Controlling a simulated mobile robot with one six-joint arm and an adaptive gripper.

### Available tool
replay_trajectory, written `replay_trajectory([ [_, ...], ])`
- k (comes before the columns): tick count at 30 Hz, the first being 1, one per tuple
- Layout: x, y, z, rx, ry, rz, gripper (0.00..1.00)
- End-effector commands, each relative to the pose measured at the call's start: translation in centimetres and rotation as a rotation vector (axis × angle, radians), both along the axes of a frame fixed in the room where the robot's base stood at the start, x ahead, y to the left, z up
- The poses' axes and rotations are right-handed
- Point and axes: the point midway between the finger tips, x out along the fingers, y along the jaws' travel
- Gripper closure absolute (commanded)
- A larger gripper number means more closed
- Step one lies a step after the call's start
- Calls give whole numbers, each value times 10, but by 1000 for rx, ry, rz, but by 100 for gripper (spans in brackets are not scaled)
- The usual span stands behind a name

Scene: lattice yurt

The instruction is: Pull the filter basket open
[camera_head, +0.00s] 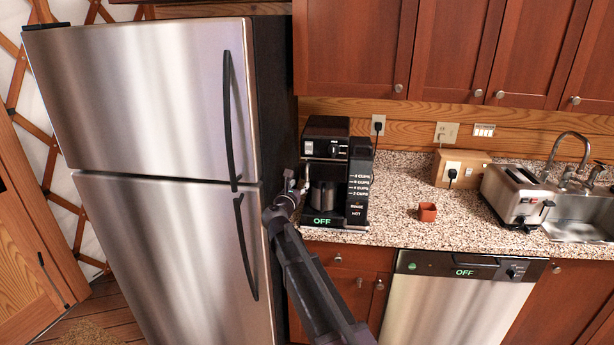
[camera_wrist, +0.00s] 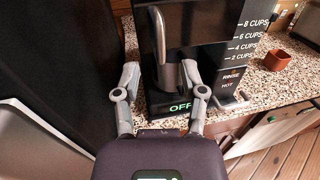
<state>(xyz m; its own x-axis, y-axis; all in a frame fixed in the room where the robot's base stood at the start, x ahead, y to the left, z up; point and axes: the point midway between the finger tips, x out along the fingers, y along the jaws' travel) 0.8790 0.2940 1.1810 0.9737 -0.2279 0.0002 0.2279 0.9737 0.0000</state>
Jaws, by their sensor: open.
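The black coffee machine (camera_head: 358,172) stands on the speckled counter beside the fridge, with a lit OFF sign at its base. Its upper front (camera_head: 325,148), where the filter basket seems to be, has a silver panel; I cannot make out the basket's edges or whether it is open. A metal carafe (camera_head: 323,194) sits below, inside the machine. My gripper (camera_head: 297,179) is at the machine's left front, close to it. In the wrist view my gripper (camera_wrist: 160,74) is open, its fingers spread before the machine's front (camera_wrist: 215,60). I cannot tell whether they touch it.
The steel fridge (camera_head: 160,110) stands close on the left of my arm. A small red-brown cup (camera_head: 427,212), a toaster (camera_head: 514,194) and a sink (camera_head: 585,228) are to the right. The counter (camera_head: 395,215) between machine and cup is clear. Cabinets (camera_head: 355,45) hang above.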

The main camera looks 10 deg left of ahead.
Motion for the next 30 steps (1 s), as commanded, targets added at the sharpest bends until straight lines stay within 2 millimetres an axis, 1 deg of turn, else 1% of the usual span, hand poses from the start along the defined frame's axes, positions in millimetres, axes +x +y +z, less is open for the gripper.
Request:
replay_trajectory([
  [1,11,-1,0,0,0,-2,46],
  [6,36,-7,0,0,0,-1,46],
  [12,60,-13,0,0,0,-1,46],
  [15,68,-15,0,0,0,0,46],
  [21,75,-17,0,0,0,1,46],
  [29,75,-17,0,0,0,1,46],
  [30,75,-17,0,0,0,1,49],
])
